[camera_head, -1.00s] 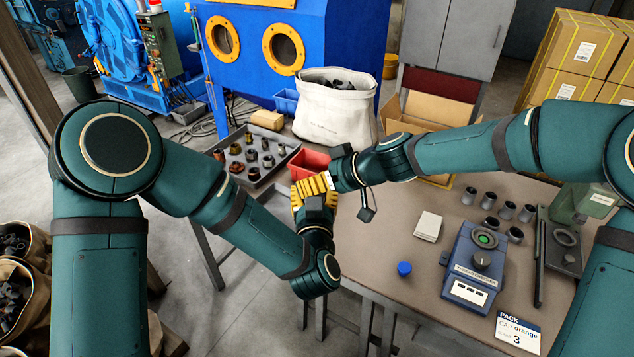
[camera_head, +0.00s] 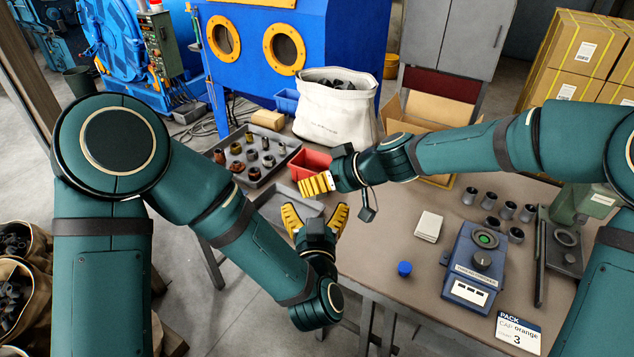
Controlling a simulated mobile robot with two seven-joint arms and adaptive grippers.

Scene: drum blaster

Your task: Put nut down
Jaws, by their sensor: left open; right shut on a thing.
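My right gripper (camera_head: 306,188) reaches in from the right above the table's left part, with its yellow fingers closed together. The fingers hide what they hold, so the nut itself cannot be made out. My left gripper (camera_head: 315,214) is just below it in the picture, with its yellow fingers spread wide and nothing between them. The two grippers are apart. A grey tray (camera_head: 284,158) with several metal and dark fittings stands at the back left. A second grey tray (camera_head: 268,210) lies partly hidden behind my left gripper.
A red bin (camera_head: 309,160) and a white sack (camera_head: 335,115) stand behind the grippers. A blue cap (camera_head: 404,268), a blue tester (camera_head: 470,262), several grey cups (camera_head: 489,200) and a card (camera_head: 518,331) are on the table (camera_head: 375,235). The table's middle is fairly clear.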

